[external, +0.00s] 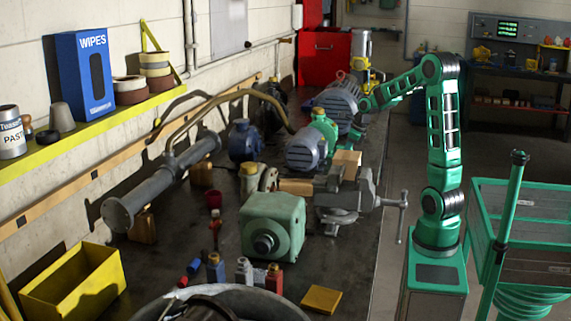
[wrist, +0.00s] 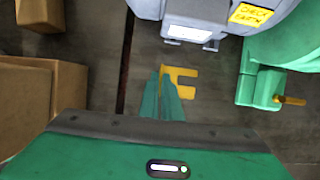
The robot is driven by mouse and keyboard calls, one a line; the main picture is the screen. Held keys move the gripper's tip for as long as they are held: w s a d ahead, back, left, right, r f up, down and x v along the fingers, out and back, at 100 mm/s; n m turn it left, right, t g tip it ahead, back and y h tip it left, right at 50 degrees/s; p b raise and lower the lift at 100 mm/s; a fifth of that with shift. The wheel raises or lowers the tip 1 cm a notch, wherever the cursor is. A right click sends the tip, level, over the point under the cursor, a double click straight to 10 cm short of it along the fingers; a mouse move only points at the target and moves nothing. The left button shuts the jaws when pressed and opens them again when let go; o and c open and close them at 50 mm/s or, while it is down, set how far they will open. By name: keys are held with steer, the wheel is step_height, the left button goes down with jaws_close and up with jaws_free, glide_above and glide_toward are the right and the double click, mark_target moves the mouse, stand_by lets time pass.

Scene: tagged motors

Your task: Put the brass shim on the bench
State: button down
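The brass shim (wrist: 184,94) is a thin yellow slotted plate with two prongs pointing right in the wrist view. My gripper (wrist: 168,80) has its slim green fingers close together at the shim's left end, and they appear shut on it; the fingers hide part of that end. The shim is clear of the grey motor's foot (wrist: 190,36) above it in the picture. The bench (wrist: 215,113) is the dark surface below. In the external view my gripper (external: 365,104) is beside the grey-blue motor (external: 339,99); the shim cannot be made out there.
A green housing (wrist: 285,50) with a foot stands at the right in the wrist view, a brass-coloured tab (wrist: 291,100) sticking out. A cardboard-coloured block (wrist: 40,100) is at the left. In the external view, a vise (external: 345,195) and another motor (external: 306,151) stand nearer on the bench.

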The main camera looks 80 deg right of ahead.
steer(key=shift+f, duration=1.5)
steer(key=shift+f, duration=0.15)
steer(key=c, duration=2)
jaws_free()
steer(key=v, duration=1.2)
steer(key=s+a+f+n+g, duration=0.1)
steer(key=s+a+f+n, duration=0.1)
steer(key=s+a+n, duration=0.4)
steer(key=s+a+f+n+g, duration=0.2)
steer(key=s+a+n, duration=0.4)
steer(key=n, duration=0.7)
steer(key=s+a+f+n+g, duration=0.1)
steer(key=s+a+f+n, duration=0.3)
steer(key=n, duration=0.6)
steer(key=shift+s+a+n+g, duration=0.15)
steer(key=shift+s+a, duration=0.45)
steer(key=shift+s, duration=0.25)
steer(key=shift+s+a+n+g, duration=0.15)
steer(key=shift+s+a, duration=0.4)
steer(key=shift+s, duration=0.25)
